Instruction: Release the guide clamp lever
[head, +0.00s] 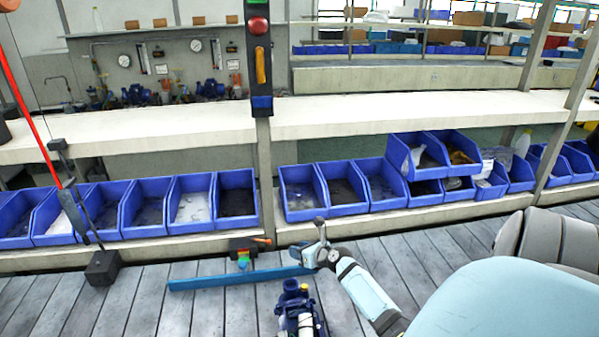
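The guide clamp (243,246) is a small dark block at the front edge of the lower shelf, left of centre in the head view. An orange lever (262,240) sticks out from it to the right, and a small green and blue part hangs below it. A long blue guide bar (235,278) lies in front of the clamp. My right gripper (308,253) is at the bar's right end, right of the lever and apart from it. Its fingers are too small to tell open or shut, and I cannot tell whether it touches the bar. My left gripper is not in view.
A blue pump (298,308) stands in front of the bar, near my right arm. Blue bins (237,203) line the lower shelf. A post (260,60) with a red button rises behind the clamp. A red line ends near a black block (102,267) at left.

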